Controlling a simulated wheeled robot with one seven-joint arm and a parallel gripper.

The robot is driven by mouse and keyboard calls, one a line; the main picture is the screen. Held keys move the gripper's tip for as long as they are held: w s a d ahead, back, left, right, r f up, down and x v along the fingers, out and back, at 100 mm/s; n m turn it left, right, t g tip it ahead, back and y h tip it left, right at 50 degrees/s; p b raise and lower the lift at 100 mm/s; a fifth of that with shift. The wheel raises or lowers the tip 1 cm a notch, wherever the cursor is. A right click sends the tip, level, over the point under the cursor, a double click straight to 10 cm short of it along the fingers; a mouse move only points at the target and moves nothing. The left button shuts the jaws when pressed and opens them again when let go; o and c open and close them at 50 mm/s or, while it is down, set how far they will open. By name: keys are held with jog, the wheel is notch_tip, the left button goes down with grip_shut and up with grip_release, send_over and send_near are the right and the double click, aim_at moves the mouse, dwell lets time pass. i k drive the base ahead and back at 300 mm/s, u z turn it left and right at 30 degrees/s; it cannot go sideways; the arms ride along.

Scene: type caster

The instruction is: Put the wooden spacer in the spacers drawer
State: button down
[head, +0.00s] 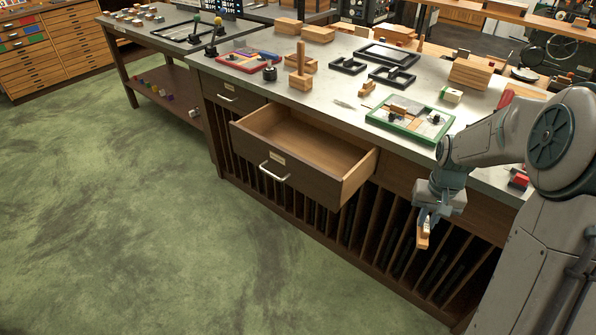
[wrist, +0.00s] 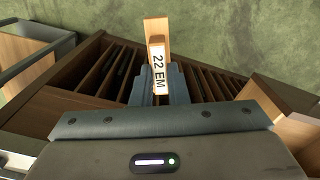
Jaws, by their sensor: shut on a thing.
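The wooden spacer (head: 424,238) is a small light-wood block. In the wrist view the spacer (wrist: 157,30) carries a white label reading "22 EM". My gripper (head: 426,218) is shut on it and holds it in the air in front of the bench's right part, below the bench top. In the wrist view my gripper's fingers (wrist: 156,86) close on the block's near end. A drawer (head: 318,172) stands pulled out, to the left of my gripper; its visible inside looks empty. Its front has a metal handle and a small label too small to read.
A shut drawer (head: 228,98) is left of the open one. Vertical slots (head: 330,218) fill the bench below. The bench top (head: 335,97) holds a green-framed tray (head: 408,120), black frames and wooden blocks. Green floor (head: 130,200) is clear in front.

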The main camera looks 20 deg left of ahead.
aim_at(305, 145)
jog(key=u, duration=0.25)
jog(key=i, duration=0.75)
jog(key=u, duration=0.65)
jog(key=i, duration=0.9)
jog(key=u, duration=0.2)
